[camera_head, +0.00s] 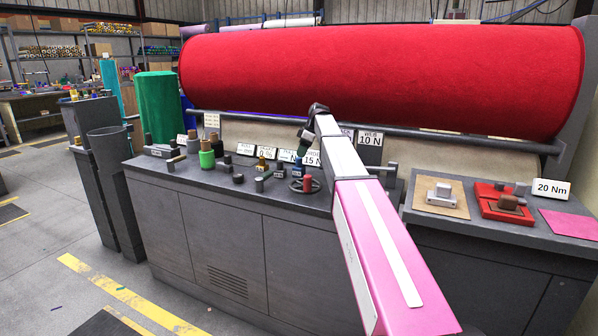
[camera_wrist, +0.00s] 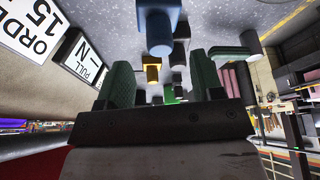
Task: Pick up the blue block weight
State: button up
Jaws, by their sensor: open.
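The blue block weight (camera_wrist: 160,22) shows at the top centre of the wrist view, a blue block with a round knob. In the head view a small blue shape (camera_head: 298,167) stands on the grey counter, just below my gripper (camera_head: 303,140). In the wrist view my gripper (camera_wrist: 163,82) shows two dark green finger pads, apart with nothing between them. The blue block lies beyond the fingertips and apart from them. My pink and white arm hides part of the counter to its right.
A yellow block (camera_wrist: 151,67) and several dark weights stand near the blue one. A red handle (camera_head: 307,183) is on the counter's front part. Signs (camera_head: 313,158) line the counter's back. A large red felt roll (camera_head: 390,80) hangs behind.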

aim_at(299, 158)
jog(key=x, duration=0.5)
jog(key=shift+d+f, duration=0.1)
jog(key=shift+c, duration=0.3)
grip_shut()
notch_tip(299, 158, up, 5)
jog(key=shift+s+f, duration=0.15)
jog(key=shift+f, duration=0.05)
jog(key=s+a+r, duration=0.6)
jog(key=a, duration=0.3)
jog(key=shift+s+a+r, duration=0.25)
jog(key=shift+s, duration=0.05)
